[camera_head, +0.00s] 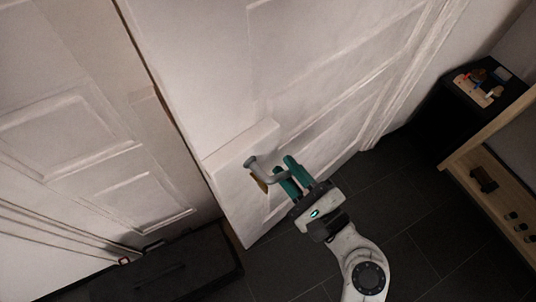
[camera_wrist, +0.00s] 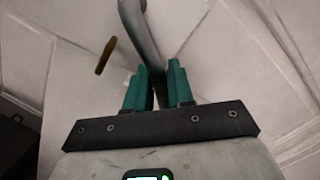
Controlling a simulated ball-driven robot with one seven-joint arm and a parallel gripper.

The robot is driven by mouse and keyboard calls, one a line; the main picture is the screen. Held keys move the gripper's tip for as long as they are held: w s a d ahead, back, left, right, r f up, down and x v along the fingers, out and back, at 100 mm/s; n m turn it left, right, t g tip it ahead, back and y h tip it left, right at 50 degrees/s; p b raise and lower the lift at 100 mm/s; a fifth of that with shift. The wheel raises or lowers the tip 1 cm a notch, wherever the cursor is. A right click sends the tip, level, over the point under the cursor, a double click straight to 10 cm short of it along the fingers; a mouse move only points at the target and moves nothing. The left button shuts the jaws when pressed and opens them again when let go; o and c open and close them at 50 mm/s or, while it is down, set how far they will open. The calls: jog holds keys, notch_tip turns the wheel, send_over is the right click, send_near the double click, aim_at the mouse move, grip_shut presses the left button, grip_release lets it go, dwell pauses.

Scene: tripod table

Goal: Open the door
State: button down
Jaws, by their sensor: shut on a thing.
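The white panelled door (camera_head: 215,75) fills the upper middle of the head view. A grey lever handle (camera_head: 254,164) sticks out from a raised white block (camera_head: 226,162) near the door's lower left edge. My gripper (camera_head: 283,164) has teal fingers and is shut on the handle's lever. In the wrist view the grey handle (camera_wrist: 139,30) runs down between the two teal fingers (camera_wrist: 160,76). A small brass-brown piece (camera_wrist: 105,55) is on the door beside the handle, apart from the fingers. I cannot tell whether the door is ajar.
A white panelled surface (camera_head: 85,125) stands left of the door, with a dark low box (camera_head: 165,270) below it. A dark cabinet (camera_head: 440,120) and wooden shelf (camera_head: 490,200) with small items stand at right. Dark tiled floor (camera_head: 425,240) between is clear.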

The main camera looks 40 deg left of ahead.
jog(key=w+d, duration=0.1)
jog(key=d, duration=1.5)
jog(key=shift+d, duration=0.25)
jog(key=c, duration=1.1)
grip_release()
jog(key=shift+s+a, duration=0.1)
jog(key=shift+s, duration=0.05)
jog(key=shift+c, duration=0.2)
jog(key=r+v, duration=0.1)
jog(key=v, duration=0.9)
jog(key=shift+d+f, duration=0.45)
jog(key=shift+c, duration=0.2)
